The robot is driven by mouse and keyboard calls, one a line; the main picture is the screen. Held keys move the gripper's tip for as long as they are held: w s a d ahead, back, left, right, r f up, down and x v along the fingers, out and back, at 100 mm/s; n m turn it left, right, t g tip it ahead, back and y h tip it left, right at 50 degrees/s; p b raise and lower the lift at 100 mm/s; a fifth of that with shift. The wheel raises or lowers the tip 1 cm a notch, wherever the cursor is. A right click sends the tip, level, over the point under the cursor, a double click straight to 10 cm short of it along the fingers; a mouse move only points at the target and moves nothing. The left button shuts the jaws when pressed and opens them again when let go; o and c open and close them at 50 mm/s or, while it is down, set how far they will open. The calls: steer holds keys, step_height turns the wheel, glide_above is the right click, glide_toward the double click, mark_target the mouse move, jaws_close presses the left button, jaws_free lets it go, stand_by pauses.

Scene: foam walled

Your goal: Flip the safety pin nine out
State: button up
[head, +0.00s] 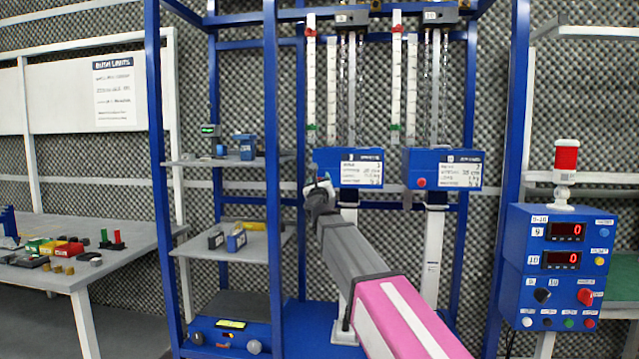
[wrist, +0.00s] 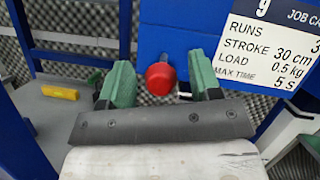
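The red round knob (wrist: 161,77), which I take for safety pin nine, sits at the lower left of the blue station nine box (wrist: 183,32) in the wrist view. My gripper (wrist: 160,82) is open, with one green-tipped finger to each side of the knob and a visible gap on both sides. I cannot tell how deep the knob lies between the fingers. In the head view my gripper (head: 318,188) is at the lower left of the station nine box (head: 352,168) and the knob is hidden there. The "9" job card (wrist: 272,58) is to the right.
The station ten box (head: 440,168) with its own red knob (head: 421,182) is to the right. Blue frame posts (head: 271,150) stand left of my gripper. A shelf (head: 245,243) is at lower left. A control box (head: 555,265) with two red "0" displays stands at right.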

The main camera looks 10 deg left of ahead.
steer(key=v, duration=1)
steer(key=shift+s+f, duration=0.15)
steer(key=shift+s, duration=0.2)
steer(key=shift+d, duration=0.1)
steer(key=d+f+n+g+y, duration=0.1)
steer(key=d+f+n+g, duration=0.3)
steer(key=f+n, duration=0.5)
steer(key=s+d+f+n+g+y, duration=0.1)
steer(key=d+f+n+g+y, duration=0.25)
steer(key=f, duration=0.85)
steer(key=d+f+n+g+h, duration=0.1)
steer(key=d+f+n+g, duration=0.3)
steer(key=f+n, duration=0.6)
steer(key=s+d+f+n+g+h, duration=0.5)
steer(key=s+d+f+n+g, duration=0.3)
steer(key=s+d+f, duration=1.2)
step_height(320, 180, down, 3)
steer(key=g, duration=0.2)
steer(key=shift+d+f+g, duration=0.15)
steer(key=shift+d+g, duration=0.2)
